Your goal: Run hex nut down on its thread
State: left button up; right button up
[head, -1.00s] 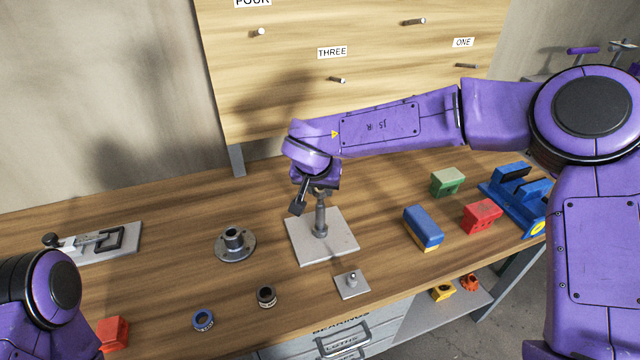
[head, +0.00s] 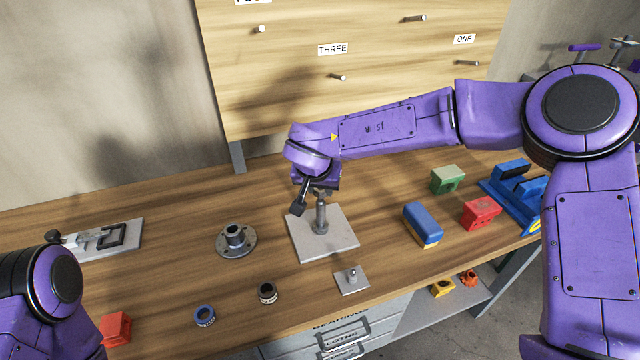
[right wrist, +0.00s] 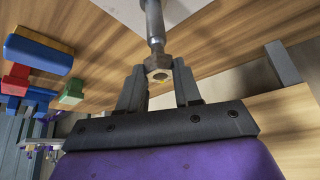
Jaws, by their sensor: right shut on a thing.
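A threaded post (head: 321,216) stands upright on a square grey plate (head: 342,244) in the middle of the bench. My right gripper (head: 319,188) is at the top of the post, under my purple wrist. In the right wrist view, the hex nut (right wrist: 158,67) sits at the end of the post (right wrist: 155,25) between the two dark fingers of my right gripper (right wrist: 158,84), which is shut on it. The head view mostly hides the nut behind the gripper, and I cannot tell how much thread is engaged. My left gripper is out of view; only part of the left arm shows.
A flanged hub (head: 236,241), blue ring (head: 204,316), dark ring (head: 267,293) and small pin plate (head: 351,280) lie around the post plate. Blue (head: 423,224), red (head: 480,213) and green (head: 447,179) blocks are to the right.

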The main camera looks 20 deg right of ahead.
jog(key=shift+f, duration=0.7)
